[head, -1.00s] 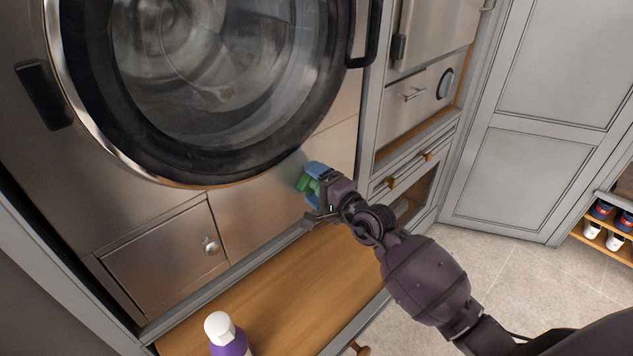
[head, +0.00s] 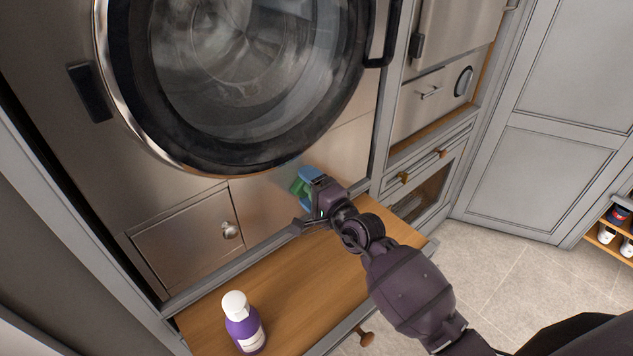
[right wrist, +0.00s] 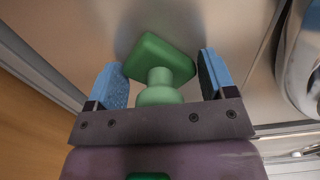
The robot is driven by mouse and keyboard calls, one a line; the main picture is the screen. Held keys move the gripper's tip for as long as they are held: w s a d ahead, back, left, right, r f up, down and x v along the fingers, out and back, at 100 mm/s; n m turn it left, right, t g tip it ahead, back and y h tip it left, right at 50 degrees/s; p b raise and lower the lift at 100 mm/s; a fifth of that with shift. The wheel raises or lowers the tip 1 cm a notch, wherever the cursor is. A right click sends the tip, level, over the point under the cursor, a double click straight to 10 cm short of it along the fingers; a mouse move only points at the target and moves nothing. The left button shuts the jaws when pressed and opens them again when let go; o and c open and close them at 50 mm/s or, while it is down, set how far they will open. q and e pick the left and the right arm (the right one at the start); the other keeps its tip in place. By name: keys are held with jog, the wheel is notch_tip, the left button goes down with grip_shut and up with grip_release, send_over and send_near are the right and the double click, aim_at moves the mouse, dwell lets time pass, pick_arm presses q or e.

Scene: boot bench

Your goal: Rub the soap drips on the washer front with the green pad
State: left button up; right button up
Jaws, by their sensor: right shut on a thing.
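The green pad (head: 299,188) has a rounded green grip and is held in my right gripper (head: 306,190), which has blue finger pads. In the right wrist view the green pad (right wrist: 158,58) shows between the blue fingers of the right gripper (right wrist: 164,80), its face close to or against the metal; contact is not clear. The washer front (head: 262,205) is brushed steel, with the gripper below the round door, right of the small flap. I cannot make out distinct soap drips; a faint pale haze shows near the pad. My left gripper is not in view.
A wooden bench (head: 290,285) lies below the washer, with a purple white-capped bottle (head: 243,325) on its left part. The door's dark rim (head: 225,168) bulges above the pad. The small flap has a round knob (head: 230,230). Grey cabinets (head: 520,180) stand at right.

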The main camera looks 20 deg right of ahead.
jog(key=shift+s+a+r, duration=0.15)
jog(key=shift+s+a, duration=0.05)
jog(key=shift+a, duration=0.4)
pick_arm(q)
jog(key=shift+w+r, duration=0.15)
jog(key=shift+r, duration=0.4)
pick_arm(e)
jog(key=shift+a, duration=0.2)
pick_arm(q)
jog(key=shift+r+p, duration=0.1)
jog(key=shift+p, duration=0.2)
pick_arm(e)
jog(key=shift+s+d, duration=0.1)
jog(key=shift+s, duration=0.05)
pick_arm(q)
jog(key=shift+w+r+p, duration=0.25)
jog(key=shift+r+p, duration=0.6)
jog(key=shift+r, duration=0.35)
pick_arm(e)
jog(key=shift+v, duration=2.95)
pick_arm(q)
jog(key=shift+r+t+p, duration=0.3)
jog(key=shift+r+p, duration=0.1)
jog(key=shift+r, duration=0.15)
pick_arm(e)
jog(key=v, duration=0.3)
